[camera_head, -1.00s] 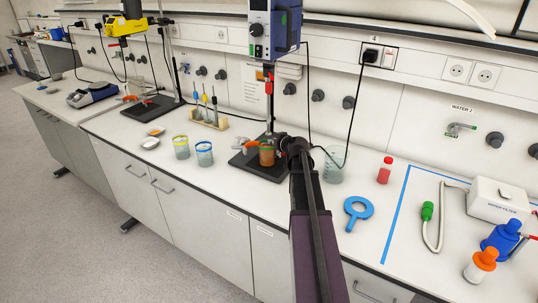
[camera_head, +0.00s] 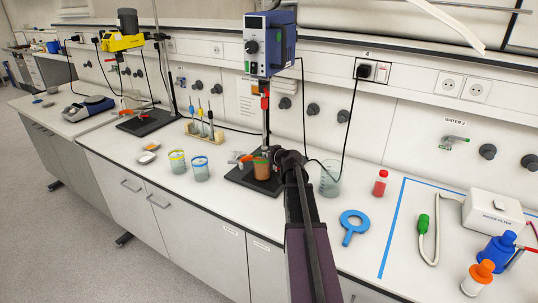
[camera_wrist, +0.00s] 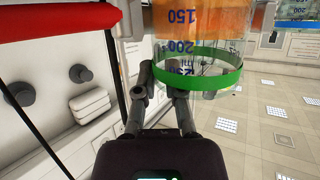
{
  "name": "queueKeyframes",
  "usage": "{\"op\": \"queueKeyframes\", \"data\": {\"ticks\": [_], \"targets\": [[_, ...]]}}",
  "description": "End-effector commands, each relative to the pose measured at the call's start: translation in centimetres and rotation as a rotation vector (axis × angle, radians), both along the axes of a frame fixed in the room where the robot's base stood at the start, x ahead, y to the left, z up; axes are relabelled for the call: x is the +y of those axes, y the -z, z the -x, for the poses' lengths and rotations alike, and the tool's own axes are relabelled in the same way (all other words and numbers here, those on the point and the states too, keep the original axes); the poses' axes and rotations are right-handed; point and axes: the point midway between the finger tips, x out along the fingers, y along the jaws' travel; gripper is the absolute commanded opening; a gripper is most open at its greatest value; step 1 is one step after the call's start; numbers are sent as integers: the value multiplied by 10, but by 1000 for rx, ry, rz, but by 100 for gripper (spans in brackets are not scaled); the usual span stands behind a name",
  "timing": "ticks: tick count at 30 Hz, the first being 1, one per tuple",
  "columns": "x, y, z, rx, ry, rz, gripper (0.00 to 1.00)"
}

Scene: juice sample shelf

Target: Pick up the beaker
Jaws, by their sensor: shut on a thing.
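The beaker (camera_head: 261,168) with orange contents and a green rim is over the black base plate (camera_head: 240,179) of the blue overhead stirrer. I cannot tell whether it touches the plate. In the wrist view the beaker (camera_wrist: 205,45) shows blue scale marks and a green band, and appears upside down. My gripper (camera_head: 274,160) reaches it from the right and is shut on it. In the wrist view my gripper (camera_wrist: 168,78) has its fingers at the beaker's side; the fingertips are partly hidden.
The blue stirrer (camera_head: 270,44) and its rod stand close behind the beaker. A clear beaker (camera_head: 331,180) and a red bottle (camera_head: 380,183) stand right. Two small beakers (camera_head: 200,170) (camera_head: 177,162) stand left. The bench front (camera_head: 215,203) is clear.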

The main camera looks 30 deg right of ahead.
Motion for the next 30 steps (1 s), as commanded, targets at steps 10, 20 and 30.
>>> {"op": "queueKeyframes", "data": {"ticks": [10,20,30], "targets": [[20,-14,11,1,-1,0,0],[43,-27,23,2,-1,0,0],[68,-42,34,2,-1,0,0]]}}
